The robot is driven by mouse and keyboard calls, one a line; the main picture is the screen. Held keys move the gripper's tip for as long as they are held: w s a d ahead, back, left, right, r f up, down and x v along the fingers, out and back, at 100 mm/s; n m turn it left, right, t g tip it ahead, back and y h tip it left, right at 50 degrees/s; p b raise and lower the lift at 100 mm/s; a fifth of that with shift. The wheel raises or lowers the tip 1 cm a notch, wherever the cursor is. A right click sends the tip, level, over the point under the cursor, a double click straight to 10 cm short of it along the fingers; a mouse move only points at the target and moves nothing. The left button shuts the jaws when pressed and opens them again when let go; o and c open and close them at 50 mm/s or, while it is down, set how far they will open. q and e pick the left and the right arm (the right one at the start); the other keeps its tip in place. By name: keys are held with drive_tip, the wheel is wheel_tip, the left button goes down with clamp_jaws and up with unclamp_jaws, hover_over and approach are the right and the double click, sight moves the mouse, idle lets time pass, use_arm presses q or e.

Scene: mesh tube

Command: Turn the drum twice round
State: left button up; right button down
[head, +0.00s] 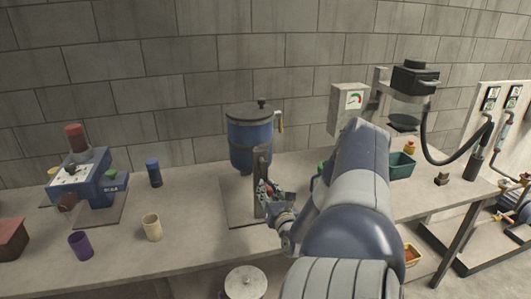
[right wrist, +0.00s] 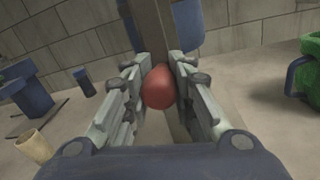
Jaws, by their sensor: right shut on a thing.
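The blue drum (head: 249,135) with a dark lid stands upright on a stand toward the back of the table. A grey-brown upright bar (head: 261,168) is in front of it. My right gripper (head: 268,192) is at the lower part of this bar, in front of the drum. In the right wrist view, its two fingers (right wrist: 159,88) are shut on a red rounded knob (right wrist: 158,90) at the bar (right wrist: 148,32). A blue part of the drum (right wrist: 188,24) shows behind the bar. My left gripper is not in view.
A blue machine (head: 88,185) stands at the left. A gauge box (head: 348,107) and green bin (head: 402,166) are right, partly behind my arm.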

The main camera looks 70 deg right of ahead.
drive_tip(key=shift+s+a+f, duration=0.2)
drive_tip(key=shift+a+f, duration=0.15)
drive_tip(key=shift+f, duration=0.25)
drive_tip(key=c, duration=1.3)
unclamp_jaws()
drive_tip(key=shift+r, duration=0.1)
drive_tip(key=shift+w+a+r, duration=0.1)
drive_tip(key=shift+a+r, duration=0.05)
drive_tip(key=shift+r, duration=0.25)
drive_tip(key=v, duration=1.2)
